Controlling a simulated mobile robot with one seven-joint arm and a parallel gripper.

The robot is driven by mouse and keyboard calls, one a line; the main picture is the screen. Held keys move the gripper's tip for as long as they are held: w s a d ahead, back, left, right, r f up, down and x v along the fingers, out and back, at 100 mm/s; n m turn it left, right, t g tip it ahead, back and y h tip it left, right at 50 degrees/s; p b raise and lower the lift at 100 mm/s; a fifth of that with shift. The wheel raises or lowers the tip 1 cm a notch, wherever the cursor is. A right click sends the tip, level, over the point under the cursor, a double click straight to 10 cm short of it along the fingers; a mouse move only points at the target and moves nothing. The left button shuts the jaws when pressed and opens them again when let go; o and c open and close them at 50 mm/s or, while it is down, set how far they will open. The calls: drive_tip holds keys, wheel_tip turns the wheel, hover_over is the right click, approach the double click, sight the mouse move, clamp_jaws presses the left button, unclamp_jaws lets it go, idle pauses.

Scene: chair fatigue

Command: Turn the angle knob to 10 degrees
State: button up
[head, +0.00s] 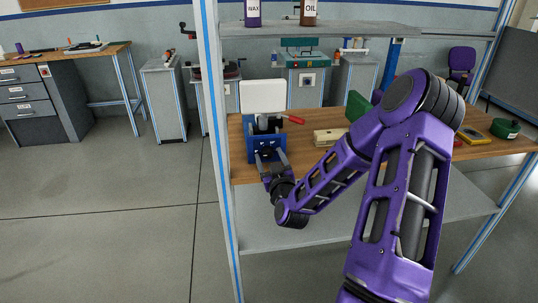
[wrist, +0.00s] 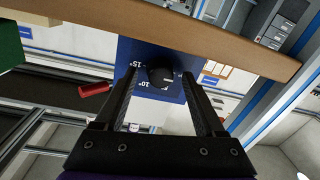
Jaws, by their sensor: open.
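The angle knob (wrist: 161,76) is a dark round knob on a blue panel (wrist: 150,50) with white degree marks. A 15-degree label and a 10-degree label show at the knob's left; another mark below it is partly hidden. Where the knob points is too small to tell. In the head view the panel belongs to a blue device (head: 252,150) on the bench's front edge. My gripper (wrist: 159,76) is open, its two dark fingers on either side of the knob in the picture. Whether they touch it I cannot tell. My gripper (head: 268,157) also shows in front of the device.
The wooden bench top (head: 305,152) carries a red-handled tool (head: 294,119), a light wooden block (head: 330,137) and a green item (head: 357,105) right of the device. A shelf post (head: 215,130) stands close at the left. The floor at the left is clear.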

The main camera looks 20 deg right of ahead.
clamp_jaws()
idle(0.4)
drive_tip(key=shift+m+b, duration=0.35)
drive_tip(key=shift+m, duration=0.05)
drive_tip(key=m+b, duration=0.2)
drive_tip(key=m, duration=0.2)
drive_tip(key=shift+f+m+b, duration=0.1)
drive_tip(key=shift+m+b, duration=0.25)
drive_tip(key=shift+m, duration=0.05)
drive_tip(key=m+b, duration=0.1)
drive_tip(key=m, duration=0.4)
drive_tip(key=shift+m+t+h+b, duration=0.3)
drive_tip(key=shift+h+b, duration=0.1)
drive_tip(key=m, duration=0.7)
drive_tip(key=shift+h, duration=0.3)
drive_tip(key=m, duration=0.6)
drive_tip(key=shift+a+m+h, duration=0.15)
drive_tip(key=shift+m+h, duration=0.15)
drive_tip(key=shift+m, duration=0.1)
